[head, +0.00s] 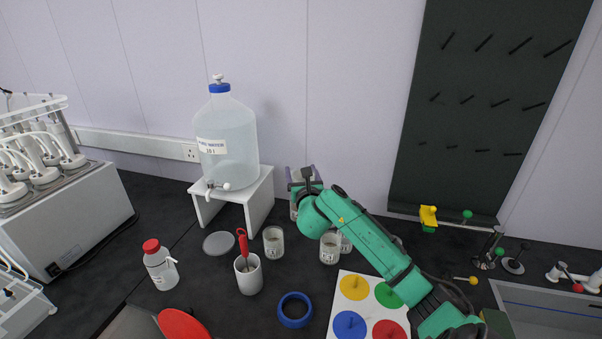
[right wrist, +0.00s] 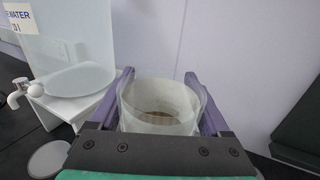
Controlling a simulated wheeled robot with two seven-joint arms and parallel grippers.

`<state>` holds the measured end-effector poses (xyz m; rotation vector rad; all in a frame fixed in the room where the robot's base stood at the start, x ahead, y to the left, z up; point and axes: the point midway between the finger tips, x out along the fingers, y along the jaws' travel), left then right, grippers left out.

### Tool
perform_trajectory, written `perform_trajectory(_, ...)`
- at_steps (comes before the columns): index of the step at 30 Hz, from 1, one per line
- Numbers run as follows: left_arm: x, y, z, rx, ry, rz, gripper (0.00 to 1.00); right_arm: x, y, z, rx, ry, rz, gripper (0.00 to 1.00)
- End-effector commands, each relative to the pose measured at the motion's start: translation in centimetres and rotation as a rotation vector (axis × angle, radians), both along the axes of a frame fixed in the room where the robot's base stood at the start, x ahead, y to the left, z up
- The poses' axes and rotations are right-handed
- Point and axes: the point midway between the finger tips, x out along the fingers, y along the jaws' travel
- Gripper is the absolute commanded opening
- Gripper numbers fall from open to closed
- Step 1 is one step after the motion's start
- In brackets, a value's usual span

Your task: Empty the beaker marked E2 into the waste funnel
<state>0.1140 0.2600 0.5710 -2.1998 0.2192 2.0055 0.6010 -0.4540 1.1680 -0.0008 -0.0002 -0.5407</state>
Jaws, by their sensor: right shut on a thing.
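My right gripper (head: 303,178) is shut on a clear glass beaker (right wrist: 160,110), with a purple finger on each side of it in the right wrist view. The beaker looks upright and has some brownish matter inside. In the head view it is mostly hidden behind my wrist, near the back wall, right of the water stand. No E2 mark is readable on it. Other glass beakers stand on the bench, one at the left (head: 273,243) and one at the right (head: 330,248), with another partly hidden behind. I cannot make out a waste funnel. My left gripper is out of view.
A large water bottle (head: 228,140) stands on a white stand (head: 258,195), its tap facing front. A white cup (head: 249,275) with a red-handled tool, a red-capped bottle (head: 160,265), a blue ring (head: 295,310) and a coloured-disc board (head: 343,292) occupy the front bench.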

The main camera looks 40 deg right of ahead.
Motion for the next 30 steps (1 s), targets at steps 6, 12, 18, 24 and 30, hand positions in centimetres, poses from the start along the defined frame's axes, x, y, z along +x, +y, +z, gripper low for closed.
perform_trajectory(6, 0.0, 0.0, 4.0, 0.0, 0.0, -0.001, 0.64, 0.0, 0.0, 3.3, 0.001, 0.0, 0.0, 0.0)
perform_trajectory(12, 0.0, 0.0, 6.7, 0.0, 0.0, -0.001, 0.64, 0.0, 0.0, 5.9, 0.001, -0.002, 0.0, 0.0)
perform_trajectory(18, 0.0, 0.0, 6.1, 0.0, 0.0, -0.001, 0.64, 0.1, 0.0, 7.8, -0.009, -0.005, 0.003, 0.0)
perform_trajectory(24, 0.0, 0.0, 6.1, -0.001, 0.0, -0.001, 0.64, 0.0, 0.0, 7.7, 0.0, -0.004, -0.001, 0.0)
perform_trajectory(30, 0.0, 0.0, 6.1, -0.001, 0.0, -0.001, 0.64, 0.0, 0.0, 7.8, -0.001, -0.004, -0.001, 0.0)
